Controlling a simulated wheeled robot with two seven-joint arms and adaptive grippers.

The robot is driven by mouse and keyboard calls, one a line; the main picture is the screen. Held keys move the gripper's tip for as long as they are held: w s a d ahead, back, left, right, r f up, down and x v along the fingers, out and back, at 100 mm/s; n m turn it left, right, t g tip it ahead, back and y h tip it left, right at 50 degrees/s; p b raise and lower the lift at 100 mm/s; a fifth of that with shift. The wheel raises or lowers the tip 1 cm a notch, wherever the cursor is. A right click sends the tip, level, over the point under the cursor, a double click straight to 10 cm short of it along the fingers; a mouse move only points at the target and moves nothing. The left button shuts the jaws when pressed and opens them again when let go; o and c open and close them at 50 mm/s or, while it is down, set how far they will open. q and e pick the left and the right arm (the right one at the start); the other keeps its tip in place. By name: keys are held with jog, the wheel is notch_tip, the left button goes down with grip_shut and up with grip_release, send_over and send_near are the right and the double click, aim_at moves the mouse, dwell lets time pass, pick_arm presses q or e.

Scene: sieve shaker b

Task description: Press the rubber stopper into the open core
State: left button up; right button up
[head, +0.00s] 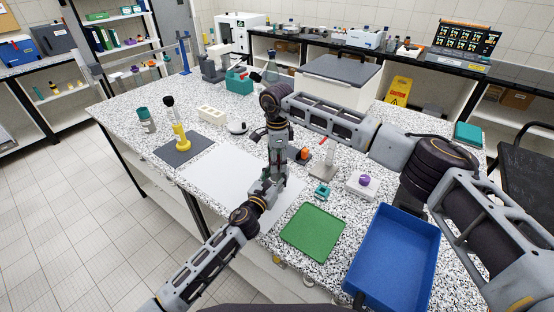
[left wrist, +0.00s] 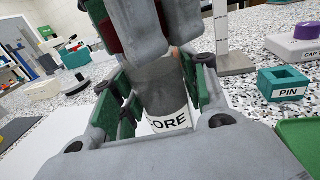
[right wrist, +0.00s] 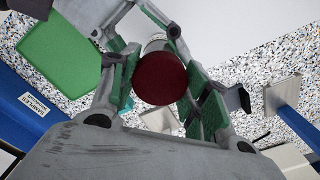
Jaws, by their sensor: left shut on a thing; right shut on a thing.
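My left gripper (head: 270,182) is shut on the core (left wrist: 163,88), a grey cylinder with a white label, above the white sheet. The core's label shows in the left wrist view, and the cylinder stands roughly upright between the fingers. My right gripper (head: 278,150) comes down from above and is shut on the dark red rubber stopper (right wrist: 161,78), whose round face shows in the right wrist view. The stopper is lined up with the core's end. My right fingers hide where they meet, so I cannot tell whether the stopper is inside the core.
A white sheet (head: 218,178) lies below the grippers. A green mat (head: 313,232) and a blue tray (head: 395,262) are at front right. A teal PIN block (left wrist: 283,84), a white CAP block (left wrist: 292,48) with a purple cap (head: 364,180) and a grey stand (head: 322,170) stand close on the right.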

jog(key=o, duration=1)
jog(key=shift+r, duration=0.1)
jog(key=shift+r, duration=5.9)
pick_arm(q)
jog(key=o, duration=1.5)
jog(key=shift+v, duration=6)
